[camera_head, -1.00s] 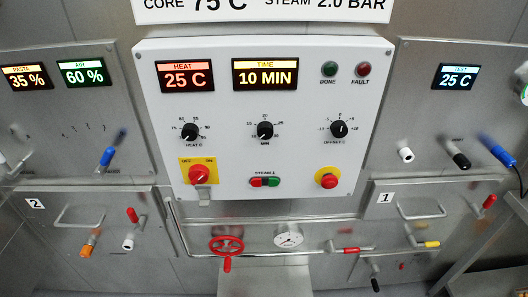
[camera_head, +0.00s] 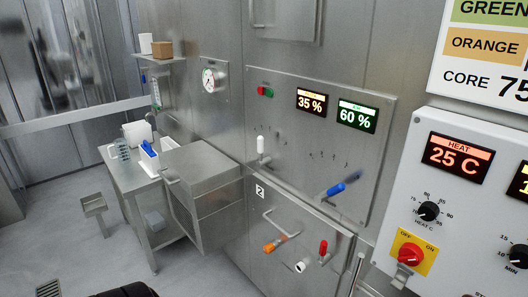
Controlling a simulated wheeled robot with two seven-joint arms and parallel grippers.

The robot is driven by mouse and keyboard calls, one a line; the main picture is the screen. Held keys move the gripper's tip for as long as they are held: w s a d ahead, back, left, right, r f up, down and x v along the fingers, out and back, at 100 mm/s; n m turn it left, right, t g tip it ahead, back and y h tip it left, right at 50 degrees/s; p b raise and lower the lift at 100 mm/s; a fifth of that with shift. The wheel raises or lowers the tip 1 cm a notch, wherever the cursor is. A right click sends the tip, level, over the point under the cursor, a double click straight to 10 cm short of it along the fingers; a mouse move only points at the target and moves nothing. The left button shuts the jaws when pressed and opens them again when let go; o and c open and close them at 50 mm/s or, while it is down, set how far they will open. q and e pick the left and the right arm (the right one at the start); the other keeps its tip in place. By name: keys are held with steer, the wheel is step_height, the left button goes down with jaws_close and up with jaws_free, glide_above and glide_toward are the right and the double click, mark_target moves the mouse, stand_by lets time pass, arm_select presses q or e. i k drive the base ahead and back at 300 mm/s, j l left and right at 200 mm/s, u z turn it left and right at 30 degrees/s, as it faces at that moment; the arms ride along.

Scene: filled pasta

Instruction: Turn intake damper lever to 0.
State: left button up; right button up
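A steel panel (camera_head: 290,128) on the wall carries two levers. A blue-handled lever (camera_head: 336,189) sits at its lower right, below the green AIR display (camera_head: 357,116) reading 60 %. A white-handled lever (camera_head: 261,146) points up at its left. Small tick marks lie between them; their labels are too small to read, so I cannot tell which is the intake damper lever. Neither of my grippers shows in the head view.
An orange display (camera_head: 311,101) reads 35 %. Below the panel, door 2 (camera_head: 265,225) has orange, red and white handles. A steel box (camera_head: 200,185) and side table (camera_head: 130,180) project at left. Floor (camera_head: 60,225) shows free. The white control panel (camera_head: 450,200) is at right.

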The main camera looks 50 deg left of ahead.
mark_target(262, 162)
steer(key=j+u, duration=0.1)
steer(key=u, duration=1.5)
